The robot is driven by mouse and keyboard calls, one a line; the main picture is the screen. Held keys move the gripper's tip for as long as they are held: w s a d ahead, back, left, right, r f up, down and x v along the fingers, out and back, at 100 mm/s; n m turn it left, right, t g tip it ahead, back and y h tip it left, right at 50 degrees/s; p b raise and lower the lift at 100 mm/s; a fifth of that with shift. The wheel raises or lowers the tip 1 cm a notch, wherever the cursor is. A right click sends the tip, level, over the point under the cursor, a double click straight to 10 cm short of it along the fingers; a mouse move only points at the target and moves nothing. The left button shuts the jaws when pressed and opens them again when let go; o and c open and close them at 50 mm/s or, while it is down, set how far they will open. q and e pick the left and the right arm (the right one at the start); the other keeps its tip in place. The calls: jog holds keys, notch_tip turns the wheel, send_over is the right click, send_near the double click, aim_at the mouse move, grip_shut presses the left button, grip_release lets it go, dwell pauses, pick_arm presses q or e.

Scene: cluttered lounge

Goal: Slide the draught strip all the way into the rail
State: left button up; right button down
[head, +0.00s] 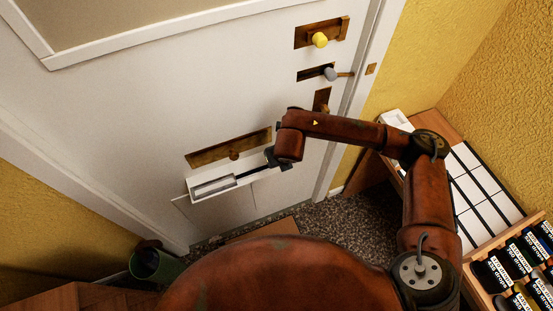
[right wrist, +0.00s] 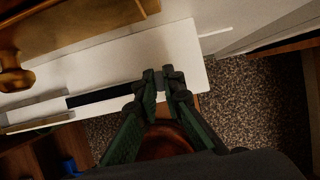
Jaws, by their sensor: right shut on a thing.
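The rail (head: 194,194) is a white fitting low on the white door, and it also shows in the right wrist view (right wrist: 115,58). A long dark band (right wrist: 100,96) runs along it, with a pale grey stretch at its left in the head view. My right gripper (head: 272,160) is at the rail's right part. In the right wrist view its fingers (right wrist: 163,82) are shut on a grey piece, apparently the end of the draught strip (right wrist: 140,86). The fingers partly hide that end. I cannot tell how deep the strip sits. My left gripper is out of view.
More door fittings (head: 321,39) are higher up. A green bin (head: 155,264) stands at lower left. A shelf with labelled boxes (head: 515,262) is at right. Speckled floor (head: 345,219) lies below.

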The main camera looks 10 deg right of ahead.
aim_at(250, 170)
jog(key=shift+s+a, duration=0.1)
jog(key=shift+a, duration=0.5)
jog(key=shift+s+a, duration=0.1)
jog(key=shift+a, duration=0.4)
jog(key=shift+a, duration=0.25)
jog(key=shift+s+a, duration=0.15)
jog(key=shift+a, duration=0.2)
jog(key=shift+s+a, duration=0.15)
jog(key=shift+a, duration=0.75)
jog(key=shift+a, duration=0.35)
jog(key=shift+s+a, duration=0.15)
jog(key=shift+a, duration=0.2)
jog(key=shift+s+a, duration=0.15)
jog(key=shift+a, duration=0.7)
jog(key=shift+a+b, duration=0.2)
jog(key=shift+b, duration=0.1)
